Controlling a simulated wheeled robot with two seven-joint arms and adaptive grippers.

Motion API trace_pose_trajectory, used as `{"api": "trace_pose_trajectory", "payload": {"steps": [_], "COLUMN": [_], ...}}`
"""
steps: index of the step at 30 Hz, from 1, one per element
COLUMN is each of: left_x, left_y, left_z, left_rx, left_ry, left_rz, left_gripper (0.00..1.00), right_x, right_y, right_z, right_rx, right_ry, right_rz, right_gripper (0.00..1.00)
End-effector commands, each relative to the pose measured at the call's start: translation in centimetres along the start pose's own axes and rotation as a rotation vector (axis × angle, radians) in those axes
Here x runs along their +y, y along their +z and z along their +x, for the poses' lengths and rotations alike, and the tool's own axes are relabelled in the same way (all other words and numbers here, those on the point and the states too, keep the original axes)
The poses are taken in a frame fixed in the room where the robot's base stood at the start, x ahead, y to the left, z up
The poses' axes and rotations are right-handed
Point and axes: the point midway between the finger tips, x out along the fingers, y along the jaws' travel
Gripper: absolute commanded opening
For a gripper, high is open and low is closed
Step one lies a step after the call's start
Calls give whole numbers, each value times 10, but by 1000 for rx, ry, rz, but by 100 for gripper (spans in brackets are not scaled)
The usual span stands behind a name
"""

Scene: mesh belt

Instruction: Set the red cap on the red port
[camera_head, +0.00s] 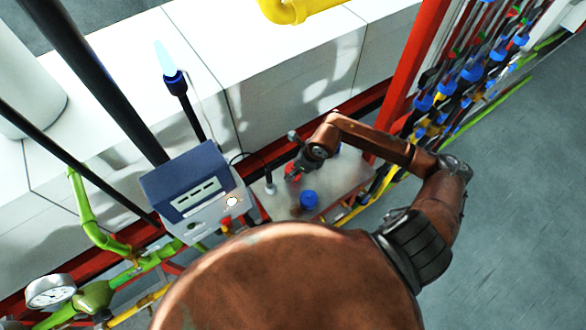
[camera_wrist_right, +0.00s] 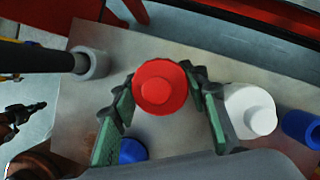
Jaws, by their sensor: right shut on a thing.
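My right gripper (camera_wrist_right: 168,108) is shut on a red cap (camera_wrist_right: 160,87), held between its green-padded fingers above a metal plate (camera_wrist_right: 65,135).
A white cap (camera_wrist_right: 250,110) stands close beside the right finger. A blue cap (camera_wrist_right: 302,128) is farther right, another blue piece (camera_wrist_right: 132,151) nearer. A grey collar with a black hose (camera_wrist_right: 90,62) is on the left. A blue-topped box (camera_head: 190,185) stands left of the plate.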

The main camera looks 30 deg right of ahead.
Motion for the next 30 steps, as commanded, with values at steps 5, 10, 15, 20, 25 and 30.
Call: {"api": "trace_pose_trajectory", "payload": {"steps": [5, 10, 15, 20, 25, 30], "left_x": [0, 0, 0, 0, 0, 0], "left_y": [0, 0, 0, 0, -1, -2], "left_z": [4, 5, 5, 5, -1, -8], "left_rx": [0, 1, 1, 1, 1, 1], "left_ry": [0, 0, 0, 0, 0, 0], "left_rz": [0, 0, 0, 0, 0, 0], "left_gripper": [0, 0, 0, 0, 0, 0], "right_x": [0, 0, 0, 0, 0, 0], "right_y": [-2, -2, -2, -2, -2, -2], "right_z": [4, 5, 5, 5, -6, -19], "right_rx": [0, 0, 0, 0, 0, 0], "right_ry": [0, 0, 0, 0, -1, 0], "right_rz": [0, 0, 0, 0, 0, 0], "right_gripper": [12, 43, 49, 49, 49, 49]}}
